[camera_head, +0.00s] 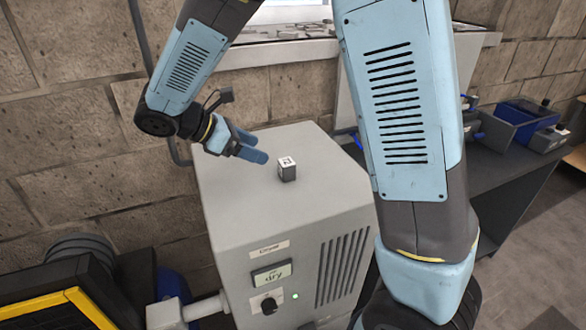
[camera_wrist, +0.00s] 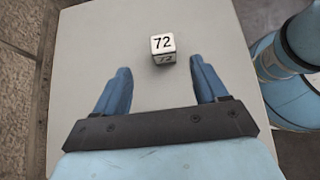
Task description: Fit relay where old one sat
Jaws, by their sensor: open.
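A small cube-like block with a white top marked "72" (camera_head: 287,168) stands on top of a grey cabinet (camera_head: 260,215). I cannot tell from its look whether it is the relay. In the wrist view the block (camera_wrist: 163,48) sits beyond my fingertips, roughly midway between their lines. My gripper (camera_head: 257,150) is open and empty, with blue fingers, to the left of the block in the head view. It also shows in the wrist view (camera_wrist: 160,80). No socket or empty slot for a relay is in view.
A dark bench (camera_head: 500,170) with blue bins (camera_head: 530,115) stands at the right. A yellow-edged dark panel (camera_head: 60,305) is lower left. The cabinet top around the block is clear.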

